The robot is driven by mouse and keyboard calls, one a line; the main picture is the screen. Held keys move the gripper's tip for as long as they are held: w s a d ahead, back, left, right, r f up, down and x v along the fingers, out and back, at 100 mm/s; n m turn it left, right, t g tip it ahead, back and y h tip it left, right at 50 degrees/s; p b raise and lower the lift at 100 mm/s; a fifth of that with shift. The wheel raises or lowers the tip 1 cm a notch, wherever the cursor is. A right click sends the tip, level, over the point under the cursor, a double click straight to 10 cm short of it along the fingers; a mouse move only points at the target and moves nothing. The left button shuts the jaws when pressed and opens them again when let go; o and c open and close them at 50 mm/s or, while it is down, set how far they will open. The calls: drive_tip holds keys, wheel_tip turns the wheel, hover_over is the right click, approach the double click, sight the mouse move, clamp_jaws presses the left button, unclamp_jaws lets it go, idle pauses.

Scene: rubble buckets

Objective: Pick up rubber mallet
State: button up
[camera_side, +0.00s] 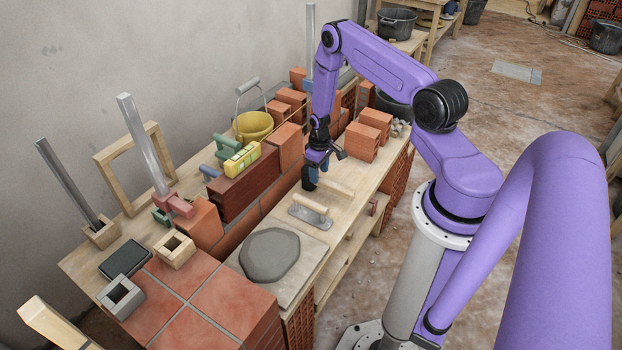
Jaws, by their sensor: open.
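My gripper (318,174) points down over the wooden bench top, in the middle of the view, with its jaws open. Right by its fingers, a pale wooden handle (338,188) lies on the bench. It may be the rubber mallet's handle. I cannot make out a mallet head, which may be hidden by the dark fingers. A small blue patch shows between the fingers, and I cannot tell what it belongs to.
A float with a wooden handle (310,208) lies just in front. A grey mortar mound (269,254) sits on a board. A brick wall with a yellow level (242,159) stands left of my gripper. Stacked bricks (362,142) stand behind right. A yellow bucket (253,127) stands behind.

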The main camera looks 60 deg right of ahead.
drive_tip(key=shift+f, duration=2.8)
clamp_jaws()
